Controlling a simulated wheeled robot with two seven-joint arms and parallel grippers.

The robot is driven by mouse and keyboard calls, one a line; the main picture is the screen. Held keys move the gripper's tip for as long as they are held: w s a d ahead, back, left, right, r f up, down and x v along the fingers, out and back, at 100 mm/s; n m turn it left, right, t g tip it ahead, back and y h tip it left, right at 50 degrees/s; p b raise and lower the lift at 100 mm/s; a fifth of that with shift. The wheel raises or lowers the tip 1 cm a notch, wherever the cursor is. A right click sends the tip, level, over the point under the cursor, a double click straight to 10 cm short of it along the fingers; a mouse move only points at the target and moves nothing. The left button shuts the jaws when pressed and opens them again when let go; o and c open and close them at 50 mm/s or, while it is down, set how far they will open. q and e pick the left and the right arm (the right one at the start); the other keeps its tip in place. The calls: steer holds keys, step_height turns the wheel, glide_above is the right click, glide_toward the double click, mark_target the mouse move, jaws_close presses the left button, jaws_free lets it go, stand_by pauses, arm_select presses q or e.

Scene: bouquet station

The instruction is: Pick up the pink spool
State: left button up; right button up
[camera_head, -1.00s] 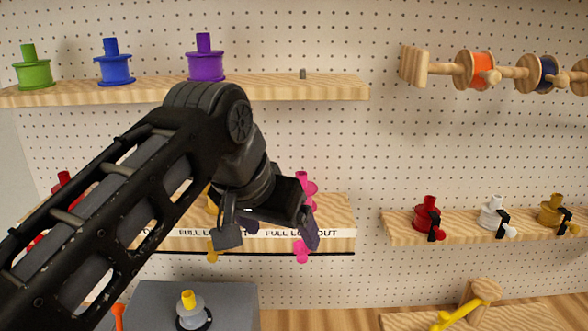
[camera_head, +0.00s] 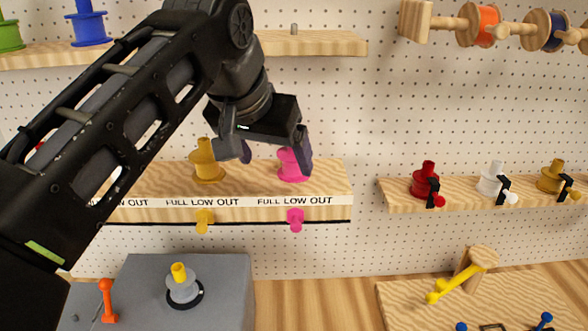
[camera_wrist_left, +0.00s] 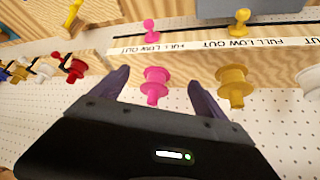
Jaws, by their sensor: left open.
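The pink spool (camera_head: 290,166) stands upright on the lower left wooden shelf, partly hidden behind a finger of my left gripper (camera_head: 275,155) in the head view. In the left wrist view the pink spool (camera_wrist_left: 155,85) shows between the two open fingers of my left gripper (camera_wrist_left: 157,88). The fingers are apart from each other and the jaws are empty. I cannot tell whether a finger touches the spool. My right gripper is in neither view.
A yellow spool (camera_head: 207,165) stands left of the pink one, close to the left gripper. A pink knob (camera_head: 295,219) hangs below the labelled shelf edge (camera_head: 330,200). Red (camera_head: 424,180), white (camera_head: 490,180) and gold (camera_head: 552,178) spools stand on the right shelf. A grey box (camera_head: 235,285) sits below.

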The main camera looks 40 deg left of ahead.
mark_target(292, 154)
arm_select(q)
steer(key=w, duration=0.1)
steer(key=w+a+p, duration=0.1)
steer(key=w, duration=0.1)
steer(key=w+p, duration=0.1)
steer(key=w, duration=0.1)
steer(key=shift+w+a+r, duration=0.1)
steer(key=shift+w+a, duration=0.05)
steer(key=shift+a, duration=0.2)
steer(key=shift+w, duration=0.1)
steer(key=shift+x, duration=2.55)
steer(key=c, duration=1.5)
